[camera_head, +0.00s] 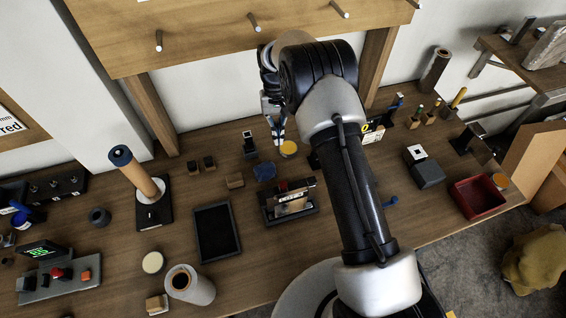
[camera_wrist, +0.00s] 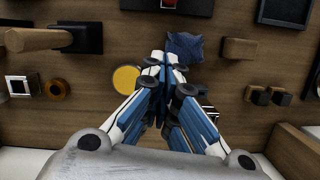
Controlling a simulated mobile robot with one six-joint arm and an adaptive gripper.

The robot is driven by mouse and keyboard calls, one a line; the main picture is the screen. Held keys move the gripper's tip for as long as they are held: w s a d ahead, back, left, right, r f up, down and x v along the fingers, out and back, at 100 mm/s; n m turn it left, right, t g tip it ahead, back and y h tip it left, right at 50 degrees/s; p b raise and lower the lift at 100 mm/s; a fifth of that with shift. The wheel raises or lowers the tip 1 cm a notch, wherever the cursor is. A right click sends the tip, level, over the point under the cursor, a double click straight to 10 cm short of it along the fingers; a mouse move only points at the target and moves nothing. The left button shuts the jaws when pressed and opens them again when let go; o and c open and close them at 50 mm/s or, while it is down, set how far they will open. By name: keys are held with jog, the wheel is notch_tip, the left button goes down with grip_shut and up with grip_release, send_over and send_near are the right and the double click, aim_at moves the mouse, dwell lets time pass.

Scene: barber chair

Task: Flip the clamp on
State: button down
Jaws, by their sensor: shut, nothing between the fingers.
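My gripper (camera_head: 277,138) points down over the back middle of the bench, beside a yellow disc (camera_head: 288,149). In the wrist view its blue and white fingers (camera_wrist: 160,63) are shut together, with nothing seen between them. The yellow disc (camera_wrist: 126,79) lies just left of the fingers there, and a crumpled blue cloth (camera_wrist: 185,46) lies just beyond the tips. I cannot clearly pick out the clamp. A small dark upright fixture (camera_head: 249,144) stands left of my gripper, and a dark fixture with a blue top (camera_head: 396,106) stands to the right, behind my arm.
A labelled device (camera_head: 291,204) stands in front of the blue cloth (camera_head: 264,171). A red bin (camera_head: 477,197) is right. A pegged board (camera_head: 220,35) overhangs the back.

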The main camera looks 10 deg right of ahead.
aim_at(285, 190)
jog(key=shift+s+r, duration=0.1)
jog(key=shift+s, duration=0.05)
jog(key=b+x, duration=0.1)
jog(key=x, duration=0.9)
jog(key=shift+s+f+b, duration=0.1)
jog(key=shift+f+b, duration=0.2)
jog(key=shift+b, duration=0.05)
jog(key=s, duration=0.3)
jog(key=shift+s, duration=0.4)
jog(key=shift+f, duration=0.1)
